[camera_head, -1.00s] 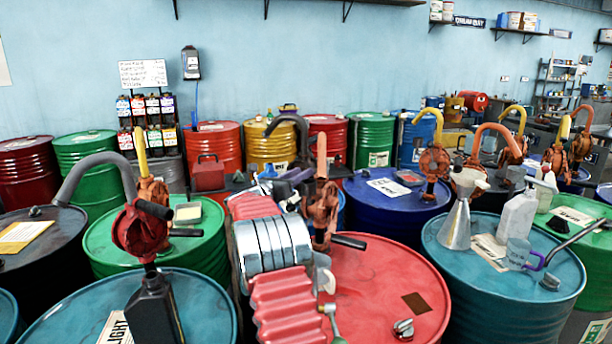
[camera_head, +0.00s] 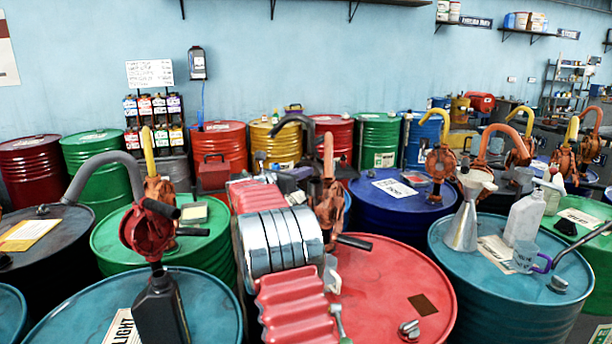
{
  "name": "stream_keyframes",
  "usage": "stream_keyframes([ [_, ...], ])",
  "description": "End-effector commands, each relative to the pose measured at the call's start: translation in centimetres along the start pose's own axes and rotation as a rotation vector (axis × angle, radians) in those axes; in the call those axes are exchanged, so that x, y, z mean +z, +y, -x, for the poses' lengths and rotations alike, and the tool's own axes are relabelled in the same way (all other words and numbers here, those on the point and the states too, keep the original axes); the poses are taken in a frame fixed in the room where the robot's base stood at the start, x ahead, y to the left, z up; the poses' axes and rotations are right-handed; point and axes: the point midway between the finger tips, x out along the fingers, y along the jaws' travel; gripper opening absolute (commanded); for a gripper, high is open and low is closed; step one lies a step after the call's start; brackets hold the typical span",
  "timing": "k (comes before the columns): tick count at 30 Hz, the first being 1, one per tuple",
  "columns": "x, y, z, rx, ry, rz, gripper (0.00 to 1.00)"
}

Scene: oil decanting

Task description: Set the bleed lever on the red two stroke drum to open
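The red drum (camera_head: 385,285) stands front centre, its top partly covered by my arm. A rust-coloured hand pump (camera_head: 328,205) with an orange spout and a dark crank handle stands at its back left. A small metal fitting (camera_head: 409,330) sits near the front of the lid, beside a brown patch. A greenish-grey lever-like piece (camera_head: 339,322) shows beside my arm's red bellows; I cannot tell whether it is the bleed lever or how it is set. My arm reaches forward left of the pump. Its far end blends into dark clutter, and the gripper's fingers cannot be made out.
A teal drum (camera_head: 505,290) on the right carries a funnel, a white jug (camera_head: 522,218) and a mug. A blue drum (camera_head: 392,214) stands behind the red one. At front left, a dark bottle (camera_head: 160,310) hangs under or stands below a red pump (camera_head: 148,232).

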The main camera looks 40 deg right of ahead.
Motion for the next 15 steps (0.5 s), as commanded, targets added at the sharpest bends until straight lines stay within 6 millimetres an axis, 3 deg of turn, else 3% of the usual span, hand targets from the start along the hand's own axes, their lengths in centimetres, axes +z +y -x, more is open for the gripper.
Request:
stream_keyframes([
  [6, 1.2, -0.9, 3.8, 0.020, 0.087, -0.167, 0.00],
  [15, 1.5, -2.8, 9.2, 0.026, 0.227, -0.394, 0.00],
])
